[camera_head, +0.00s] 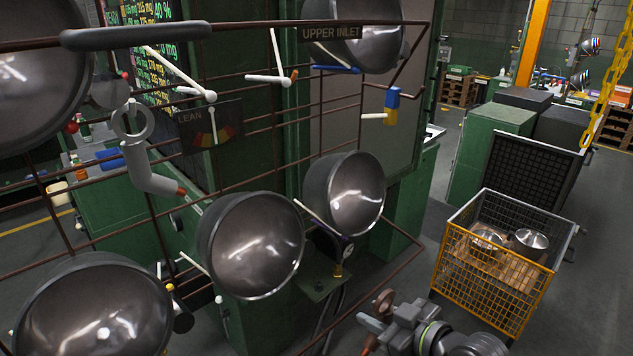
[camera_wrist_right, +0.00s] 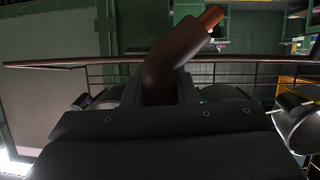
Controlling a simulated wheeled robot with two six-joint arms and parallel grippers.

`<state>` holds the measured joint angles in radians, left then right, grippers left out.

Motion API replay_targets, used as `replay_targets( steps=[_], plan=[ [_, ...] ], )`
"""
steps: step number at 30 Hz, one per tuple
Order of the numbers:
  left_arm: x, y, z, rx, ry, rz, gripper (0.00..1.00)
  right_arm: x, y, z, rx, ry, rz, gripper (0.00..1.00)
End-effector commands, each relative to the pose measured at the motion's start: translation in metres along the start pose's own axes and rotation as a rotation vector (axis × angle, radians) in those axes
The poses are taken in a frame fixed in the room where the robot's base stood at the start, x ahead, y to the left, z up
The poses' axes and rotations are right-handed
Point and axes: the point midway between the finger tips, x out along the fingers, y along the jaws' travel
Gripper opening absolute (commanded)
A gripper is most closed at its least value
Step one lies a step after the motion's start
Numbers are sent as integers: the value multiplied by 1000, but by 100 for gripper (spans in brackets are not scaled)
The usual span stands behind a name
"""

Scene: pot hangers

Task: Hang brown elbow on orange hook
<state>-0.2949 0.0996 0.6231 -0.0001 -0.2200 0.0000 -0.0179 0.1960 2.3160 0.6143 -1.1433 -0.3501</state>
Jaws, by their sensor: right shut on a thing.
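The brown elbow (camera_wrist_right: 165,65) is gripped in my right gripper (camera_wrist_right: 160,92), its bent end with a copper-orange tip pointing up right in the right wrist view. In the head view, my right gripper (camera_head: 374,322) is at the bottom, right of and below the rack; the elbow's brown ring end (camera_head: 383,302) shows there, partly hidden by the fingers. A white hook with an orange tip (camera_head: 272,79) is on the rack's upper middle, empty and well up and left of the gripper. My left gripper is not in view.
The brown wire rack (camera_head: 235,188) carries several steel pots, including one at its lower right (camera_head: 345,192). A grey elbow (camera_head: 143,165) hangs at left. A blue-and-yellow piece (camera_head: 392,104) is at upper right. A yellow mesh crate (camera_head: 487,292) stands right of the rack.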

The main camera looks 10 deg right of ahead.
Motion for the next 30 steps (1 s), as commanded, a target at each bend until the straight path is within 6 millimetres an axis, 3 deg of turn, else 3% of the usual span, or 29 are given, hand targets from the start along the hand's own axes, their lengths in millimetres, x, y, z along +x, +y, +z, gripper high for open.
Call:
replay_targets(
  steps=[1,12,18,24,30],
  plan=[
    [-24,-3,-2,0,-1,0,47,1,6,-41,-17,10,-2,0],
    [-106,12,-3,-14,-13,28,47,16,27,-240,-108,9,2,0],
    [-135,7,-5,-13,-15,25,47,11,28,-324,-141,6,11,0],
    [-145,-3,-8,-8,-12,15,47,7,27,-359,-155,1,18,0],
    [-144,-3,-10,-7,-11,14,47,7,26,-361,-156,1,19,0]
  ],
)
